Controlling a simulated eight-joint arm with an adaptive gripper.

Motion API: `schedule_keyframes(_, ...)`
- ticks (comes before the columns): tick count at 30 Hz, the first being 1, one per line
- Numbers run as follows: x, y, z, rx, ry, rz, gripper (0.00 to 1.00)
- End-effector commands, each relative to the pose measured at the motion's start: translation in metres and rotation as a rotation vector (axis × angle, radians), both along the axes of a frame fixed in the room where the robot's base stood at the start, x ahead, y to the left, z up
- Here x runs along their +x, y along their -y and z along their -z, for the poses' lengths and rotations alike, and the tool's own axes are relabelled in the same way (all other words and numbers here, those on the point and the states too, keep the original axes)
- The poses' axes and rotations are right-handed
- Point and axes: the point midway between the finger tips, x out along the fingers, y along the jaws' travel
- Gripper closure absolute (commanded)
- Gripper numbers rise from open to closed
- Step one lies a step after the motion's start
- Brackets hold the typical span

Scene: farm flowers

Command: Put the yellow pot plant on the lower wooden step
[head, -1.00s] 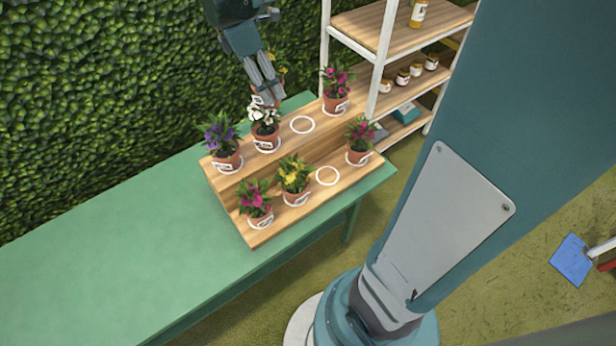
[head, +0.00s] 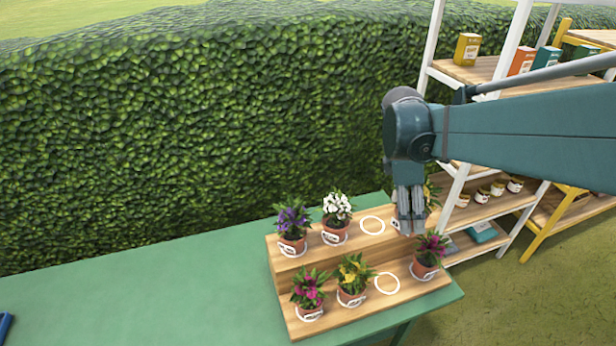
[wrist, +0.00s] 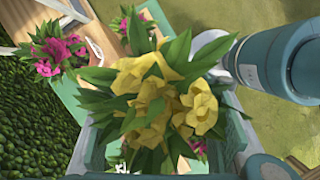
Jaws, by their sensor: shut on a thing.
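My gripper (head: 411,226) points down over the right end of the stepped wooden stand. It is shut on a yellow pot plant, whose yellow blooms (wrist: 150,95) fill the middle of the wrist view between the fingers. In the head view only some leaves and a little yellow of this plant (head: 431,190) show beside the fingers; its pot is mostly hidden. The lower wooden step (head: 327,323) carries a magenta plant (head: 308,290), another yellow plant (head: 353,275), an empty white ring (head: 387,283) and a pink plant (head: 430,252) at the right end.
The upper step holds a purple plant (head: 292,224), a white plant (head: 336,214) and an empty ring (head: 372,225); its right end is hidden by my gripper. A hedge (head: 180,130) stands behind. White shelves (head: 485,207) stand close on the right.

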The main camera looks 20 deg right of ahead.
Motion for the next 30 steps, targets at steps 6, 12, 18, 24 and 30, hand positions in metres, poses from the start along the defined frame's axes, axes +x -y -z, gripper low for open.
schedule_keyframes(6, 0.002, -0.001, 0.025, 0.0, 0.0, -0.003, 0.68)
schedule_keyframes(12, 0.002, -0.001, 0.056, 0.0, 0.0, -0.003, 0.68)
schedule_keyframes(18, 0.003, -0.001, 0.095, 0.0, 0.0, -0.003, 0.68)
schedule_keyframes(24, 0.003, -0.001, 0.132, 0.0, 0.0, -0.003, 0.68)
schedule_keyframes(30, 0.002, -0.001, 0.16, 0.0, 0.0, -0.003, 0.68)
